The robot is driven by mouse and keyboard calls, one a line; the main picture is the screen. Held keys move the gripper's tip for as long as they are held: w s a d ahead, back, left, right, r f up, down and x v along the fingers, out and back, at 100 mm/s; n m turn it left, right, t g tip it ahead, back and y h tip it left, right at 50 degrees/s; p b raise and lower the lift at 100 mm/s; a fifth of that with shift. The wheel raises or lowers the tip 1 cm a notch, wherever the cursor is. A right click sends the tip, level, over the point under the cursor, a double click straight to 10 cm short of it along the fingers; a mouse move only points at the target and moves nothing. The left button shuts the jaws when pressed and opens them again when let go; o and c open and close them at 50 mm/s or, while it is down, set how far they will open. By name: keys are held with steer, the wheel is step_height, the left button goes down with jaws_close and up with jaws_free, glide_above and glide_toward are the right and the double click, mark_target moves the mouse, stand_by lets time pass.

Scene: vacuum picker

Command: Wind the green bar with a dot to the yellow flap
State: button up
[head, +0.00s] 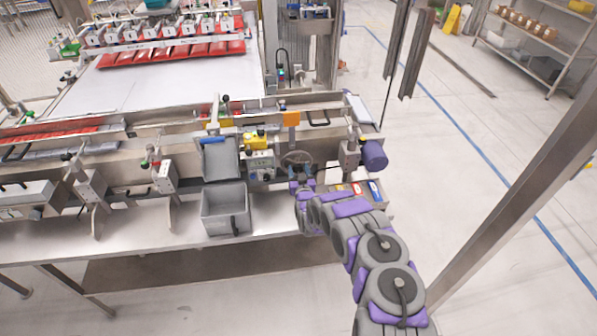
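A grey handwheel (297,159) is on the front of the machine, right of the control box. My gripper (301,186) is just below the wheel, at the end of my purple and grey arm; its fingers are too small to tell open from shut, and I cannot tell whether it touches the wheel. I cannot tell which is the yellow flap. I cannot make out a green bar with a dot.
A control box (261,165) with a yellow top is left of the wheel. A grey bin (225,209) stands on the lower shelf. A purple cylinder (375,154) sticks out at the right end. Small coloured boxes (357,188) lie near my arm. The floor at right is open.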

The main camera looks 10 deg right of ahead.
steer(key=shift+o, duration=1.3)
steer(key=shift+f, duration=0.1)
steer(key=shift+s, duration=0.1)
steer(key=shift+s+f, duration=0.1)
steer(key=shift+s, duration=0.4)
steer(key=s+p, duration=0.3)
steer(key=s, duration=1.3)
steer(key=shift+s, duration=0.1)
